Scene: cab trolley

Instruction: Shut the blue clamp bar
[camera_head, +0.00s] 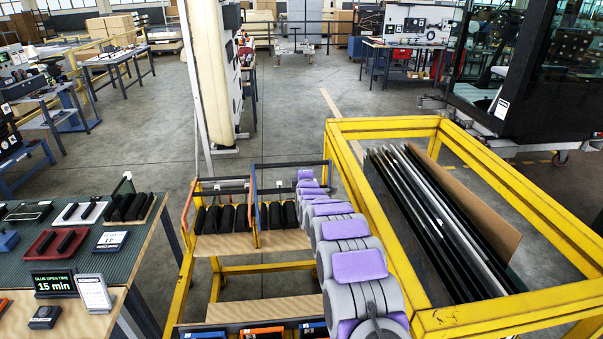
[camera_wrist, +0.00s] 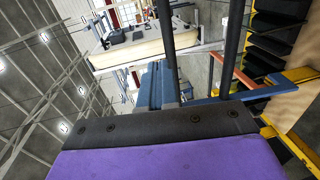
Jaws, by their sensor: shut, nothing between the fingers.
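The blue clamp bar (camera_head: 254,196) belongs to the yellow trolley in the head view. It looks raised, with its dark crossbar above a row of black pieces (camera_head: 277,214). A blue bar, probably the same one, crosses the right half of the wrist view (camera_wrist: 255,96).
An orange clamp bar (camera_head: 187,207) stands to the left of the blue one. A yellow rack (camera_head: 475,319) holding dark panels (camera_head: 437,215) is close on the right of my arm. A workbench (camera_head: 135,254) with trays and a sign is on the left. Open floor lies behind.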

